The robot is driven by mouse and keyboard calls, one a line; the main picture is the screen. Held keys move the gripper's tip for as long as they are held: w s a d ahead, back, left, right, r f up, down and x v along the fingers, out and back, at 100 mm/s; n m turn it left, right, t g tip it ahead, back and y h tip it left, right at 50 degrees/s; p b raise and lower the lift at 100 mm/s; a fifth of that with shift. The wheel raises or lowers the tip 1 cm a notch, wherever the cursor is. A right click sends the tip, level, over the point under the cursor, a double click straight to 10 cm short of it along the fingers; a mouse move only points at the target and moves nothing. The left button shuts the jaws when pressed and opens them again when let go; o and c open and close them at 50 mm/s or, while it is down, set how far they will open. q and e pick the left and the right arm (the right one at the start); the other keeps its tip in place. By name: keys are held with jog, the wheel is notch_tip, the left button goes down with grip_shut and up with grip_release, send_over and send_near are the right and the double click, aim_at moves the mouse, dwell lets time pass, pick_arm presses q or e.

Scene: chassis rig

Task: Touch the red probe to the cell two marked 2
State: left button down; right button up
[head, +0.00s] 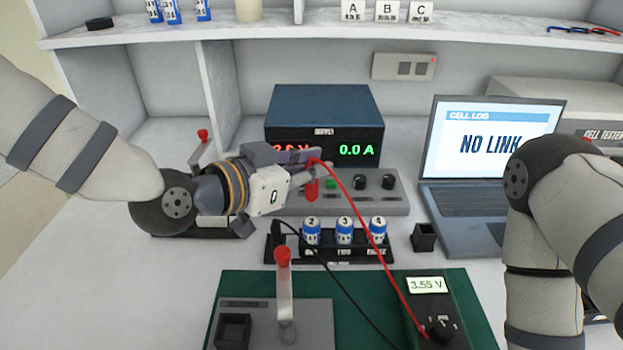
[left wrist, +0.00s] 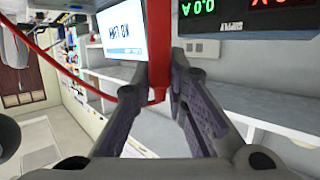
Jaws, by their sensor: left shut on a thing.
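My left gripper (head: 314,166) is shut on the red probe (head: 312,189), which hangs tip-down above and behind the row of cells. In the left wrist view the red probe (left wrist: 158,45) sits between the two fingers. The cell marked 2 (head: 311,232) is a blue and white cylinder at the left of three cells in a black holder (head: 330,257). The probe appears apart from it. A red lead runs from the probe to the meter (head: 428,286), which reads 3.55 V. My right gripper is out of view; only its arm shows.
A black lead runs from the holder's left end to the meter. An upright red-topped lever (head: 284,285) stands in front of the holder. A power supply (head: 323,108) and knob panel (head: 395,198) stand behind. A laptop (head: 490,140) reads NO LINK at right.

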pick_arm(q)
jog(key=shift+r, duration=1.15)
